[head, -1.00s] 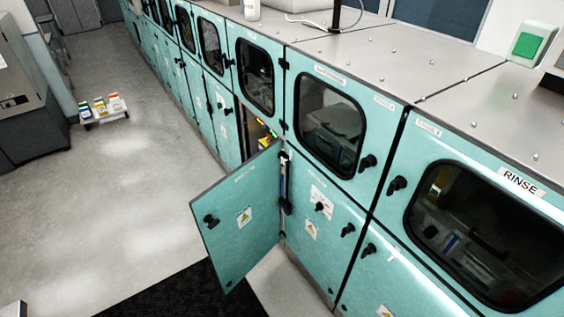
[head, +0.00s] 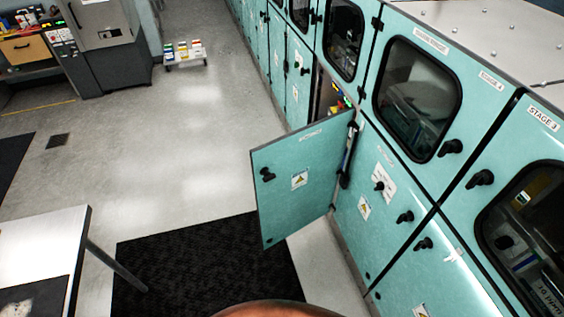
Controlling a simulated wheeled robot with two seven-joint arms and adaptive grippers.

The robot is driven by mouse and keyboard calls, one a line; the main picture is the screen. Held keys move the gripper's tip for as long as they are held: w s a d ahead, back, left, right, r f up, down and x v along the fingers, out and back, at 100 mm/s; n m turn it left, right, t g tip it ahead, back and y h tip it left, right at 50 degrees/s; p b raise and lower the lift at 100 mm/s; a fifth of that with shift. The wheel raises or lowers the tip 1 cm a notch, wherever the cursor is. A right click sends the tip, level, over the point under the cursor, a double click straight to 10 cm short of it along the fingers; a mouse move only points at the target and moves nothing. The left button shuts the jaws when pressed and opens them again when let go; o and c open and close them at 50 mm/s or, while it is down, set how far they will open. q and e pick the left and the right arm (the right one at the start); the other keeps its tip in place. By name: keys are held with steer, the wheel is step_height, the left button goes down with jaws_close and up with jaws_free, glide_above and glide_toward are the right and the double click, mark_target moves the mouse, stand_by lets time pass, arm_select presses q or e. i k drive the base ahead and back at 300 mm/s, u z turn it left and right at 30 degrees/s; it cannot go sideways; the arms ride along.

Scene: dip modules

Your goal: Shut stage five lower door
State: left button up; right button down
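A teal lower door (head: 299,181) stands wide open in the head view, swung out from the row of cabinets over the floor. It has a black knob near its free left edge and a yellow warning label. Its hinge side is at the right, by a dark vertical strut. Behind it, part of the opening (head: 327,98) shows, with small coloured parts inside. The label on the door is too small to read. Neither of my grippers is in view.
A dark mat (head: 205,268) lies below the open door. A white table (head: 45,245) stands at the lower left. A low cart (head: 184,52) with coloured boxes is on the floor farther back. The grey floor left of the door is clear.

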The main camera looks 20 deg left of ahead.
mark_target(282, 213)
steer(key=k, duration=0.5)
steer(key=u, duration=1.15)
steer(key=i, duration=0.65)
steer(key=z, duration=0.1)
